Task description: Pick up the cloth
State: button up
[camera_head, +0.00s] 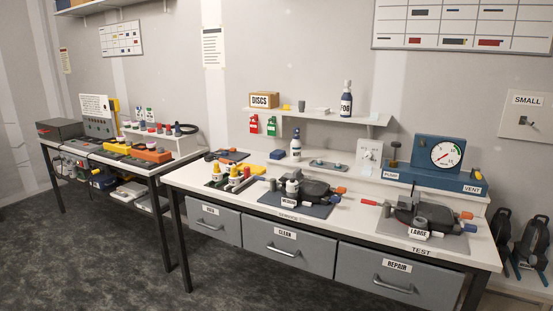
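I cannot pick out the cloth for certain. My gripper and arm do not show in this view.
The right bench (350,228) holds dark devices on grey mats, small coloured bottles and a blue gauge unit (437,157). A shelf (325,117) hangs above it. Grey drawers (284,250) sit below, shut. A second bench (152,165) stands left. The dark floor (90,265) in front is clear.

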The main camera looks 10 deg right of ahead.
aim_at(278, 154)
jog(key=z, duration=1.05)
jog(key=k, duration=0.15)
jog(key=u, duration=2.7)
jog(key=i, duration=2.9)
